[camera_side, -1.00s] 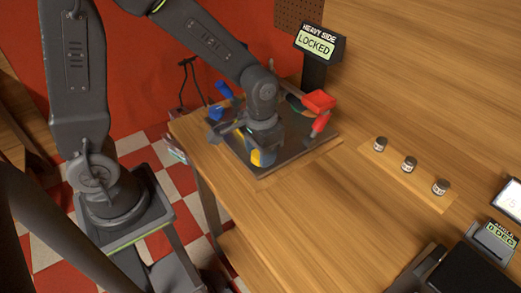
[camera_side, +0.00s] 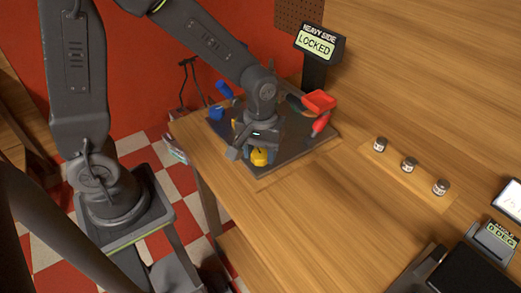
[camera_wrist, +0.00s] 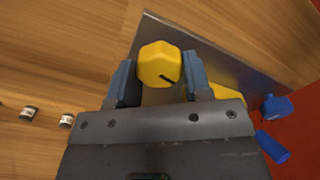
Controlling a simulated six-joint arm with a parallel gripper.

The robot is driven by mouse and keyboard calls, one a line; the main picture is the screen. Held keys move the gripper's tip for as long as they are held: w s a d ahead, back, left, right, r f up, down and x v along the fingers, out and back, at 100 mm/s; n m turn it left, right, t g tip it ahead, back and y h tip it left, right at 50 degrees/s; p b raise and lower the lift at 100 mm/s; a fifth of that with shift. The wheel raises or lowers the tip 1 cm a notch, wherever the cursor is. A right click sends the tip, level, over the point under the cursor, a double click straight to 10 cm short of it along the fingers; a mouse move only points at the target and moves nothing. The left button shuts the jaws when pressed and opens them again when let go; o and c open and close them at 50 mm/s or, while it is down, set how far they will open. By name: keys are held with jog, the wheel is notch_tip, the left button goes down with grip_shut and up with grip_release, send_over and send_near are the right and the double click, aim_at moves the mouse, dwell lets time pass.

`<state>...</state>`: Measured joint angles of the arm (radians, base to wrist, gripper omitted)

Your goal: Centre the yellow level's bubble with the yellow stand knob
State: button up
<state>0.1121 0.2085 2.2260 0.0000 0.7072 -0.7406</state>
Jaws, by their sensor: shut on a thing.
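The yellow knob (camera_wrist: 158,63) is a lobed cap with a dark mark on it. In the wrist view it sits between the two blue-grey fingers of my gripper (camera_wrist: 160,78), which is shut on it. In the side view the yellow knob (camera_side: 259,158) shows at the near edge of the dark plate, below my gripper (camera_side: 254,147). Another yellow part (camera_wrist: 228,95) lies right of the fingers in the wrist view, mostly hidden; I cannot tell if it is the level. No bubble can be made out.
The dark plate (camera_side: 282,165) lies on the wooden table. Blue parts (camera_side: 224,89) stand at its far left, and red parts (camera_side: 319,101) at its right. A display (camera_side: 315,42) behind reads "HEAVY SIDE LOCKED". Several small jars (camera_side: 409,164) stand on the right; the table's middle is clear.

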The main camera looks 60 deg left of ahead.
aim_at(260, 153)
dwell(0.4)
jog(key=o, duration=0.9)
notch_tip(260, 153, up, 14)
jog(key=shift+f, duration=0.1)
jog(key=s+a+m+t, duration=0.1)
jog(key=s+m+t, duration=0.1)
jog(key=s, duration=0.1)
jog(key=s+a+r+m+t, duration=0.1)
jog(key=s+m, duration=0.1)
jog(key=s, duration=0.2)
jog(key=s+a+r+m+t, duration=0.1)
jog(key=s+m+t, duration=0.1)
jog(key=s+m, duration=0.1)
jog(key=shift+s+a+r+t, duration=0.2)
jog(key=shift+s+a+t, duration=0.1)
jog(key=shift+s, duration=0.35)
